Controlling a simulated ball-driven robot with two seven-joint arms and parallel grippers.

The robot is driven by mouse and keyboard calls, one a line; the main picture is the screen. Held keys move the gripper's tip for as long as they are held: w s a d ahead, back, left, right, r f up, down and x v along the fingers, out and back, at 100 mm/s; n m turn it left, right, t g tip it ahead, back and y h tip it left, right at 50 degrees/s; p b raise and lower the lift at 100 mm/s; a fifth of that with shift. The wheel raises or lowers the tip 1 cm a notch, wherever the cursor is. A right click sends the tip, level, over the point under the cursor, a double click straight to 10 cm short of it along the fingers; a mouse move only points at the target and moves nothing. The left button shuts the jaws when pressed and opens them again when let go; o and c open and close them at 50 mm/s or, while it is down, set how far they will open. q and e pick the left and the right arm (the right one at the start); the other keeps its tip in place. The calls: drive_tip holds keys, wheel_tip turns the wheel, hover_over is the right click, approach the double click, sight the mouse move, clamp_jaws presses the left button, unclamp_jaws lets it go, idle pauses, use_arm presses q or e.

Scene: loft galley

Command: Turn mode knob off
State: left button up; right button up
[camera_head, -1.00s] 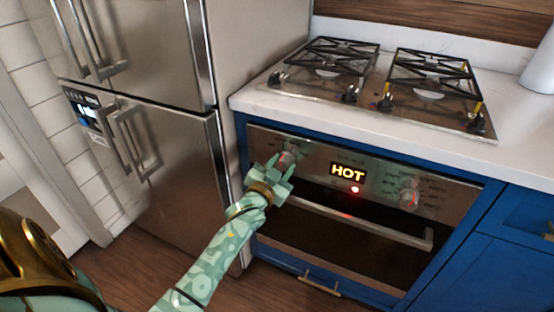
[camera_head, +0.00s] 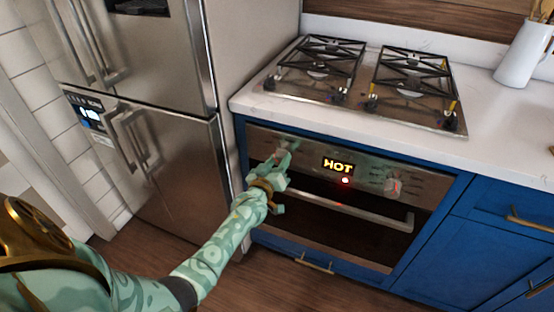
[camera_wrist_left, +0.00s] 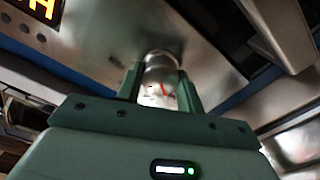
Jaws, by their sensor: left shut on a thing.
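My left gripper (camera_head: 280,160) reaches the left end of the oven's control panel, with its fingers shut around the left knob. In the left wrist view this silver knob (camera_wrist_left: 161,76) sits between the two green fingers and carries a red mark. In the head view the gripper mostly hides this knob. The other oven knob (camera_head: 393,186), at the right of the panel, is untouched. Between them the display (camera_head: 338,165) reads HOT, with a lit indicator (camera_head: 345,180) below it. I cannot read the markings around the held knob. My right gripper is not in view.
The oven handle (camera_head: 350,208) runs just below the panel. A steel fridge (camera_head: 170,180) stands close on the left. The countertop (camera_head: 250,102) with its gas hob (camera_head: 365,105) lies above the oven. Wooden floor is open in front.

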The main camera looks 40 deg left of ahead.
use_arm(q)
drive_tip(key=shift+f+n, duration=0.1)
drive_tip(key=shift+n, duration=0.3)
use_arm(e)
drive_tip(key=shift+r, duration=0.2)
use_arm(q)
drive_tip(key=o, duration=1)
drive_tip(key=shift+s, duration=0.1)
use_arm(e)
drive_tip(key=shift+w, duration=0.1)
use_arm(q)
drive_tip(key=shift+s+d+p, duration=0.1)
drive_tip(key=shift+s+p, duration=0.25)
drive_tip(key=shift+p, duration=0.1)
drive_tip(key=p+v, duration=0.5)
drive_tip(key=v, duration=1)
drive_tip(key=shift+s+d, duration=0.15)
drive_tip(key=shift+s, duration=0.05)
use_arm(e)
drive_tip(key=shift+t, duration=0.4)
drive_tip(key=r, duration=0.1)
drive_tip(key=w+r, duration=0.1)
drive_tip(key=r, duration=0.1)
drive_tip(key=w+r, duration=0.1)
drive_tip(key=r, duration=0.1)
